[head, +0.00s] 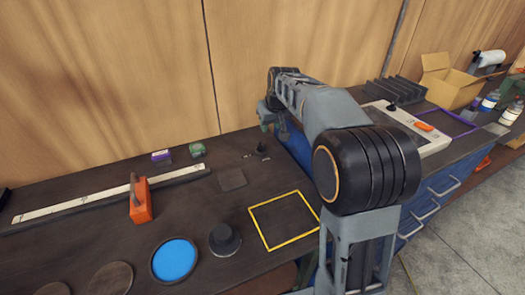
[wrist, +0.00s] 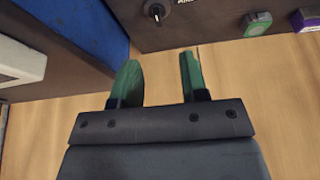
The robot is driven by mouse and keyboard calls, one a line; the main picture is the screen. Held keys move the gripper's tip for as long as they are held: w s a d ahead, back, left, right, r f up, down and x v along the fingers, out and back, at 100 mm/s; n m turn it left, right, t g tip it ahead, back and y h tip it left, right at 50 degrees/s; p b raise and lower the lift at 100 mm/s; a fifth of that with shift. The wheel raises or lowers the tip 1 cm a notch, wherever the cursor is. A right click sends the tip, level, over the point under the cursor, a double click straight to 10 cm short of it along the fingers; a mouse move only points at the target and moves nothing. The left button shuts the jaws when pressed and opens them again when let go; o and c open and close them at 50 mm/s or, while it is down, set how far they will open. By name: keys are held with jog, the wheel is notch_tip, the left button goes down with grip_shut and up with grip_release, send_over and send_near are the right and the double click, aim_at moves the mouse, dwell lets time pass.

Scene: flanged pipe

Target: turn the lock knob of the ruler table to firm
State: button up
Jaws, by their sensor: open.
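A small dark knob (head: 262,150) stands on the dark table (head: 100,183) that bears the long pale ruler (head: 70,206). What looks like the same knob (wrist: 157,13) shows at the top edge of the wrist view, beside partly cut-off lettering. Its setting is too small to read. My gripper (wrist: 158,75) is open and empty, its two green fingers apart. In the head view my gripper (head: 264,118) is near the wooden wall, above and behind the knob, not touching it.
An orange block (head: 141,205) sits on the ruler. Purple (head: 161,155) and green (head: 197,150) small boxes lie by the wall. A yellow frame (head: 250,217), a blue disc (head: 174,260) and a black round knob (head: 224,239) lie nearer. A blue cabinet (head: 293,144) is right.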

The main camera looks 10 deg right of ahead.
jog(key=b, duration=0.1)
send_near(262, 145)
jog(key=x, duration=0.9)
jog(key=shift+w+f, duration=0.2)
jog(key=shift+w, duration=0.05)
jog(key=shift+c, duration=0.4)
grip_shut()
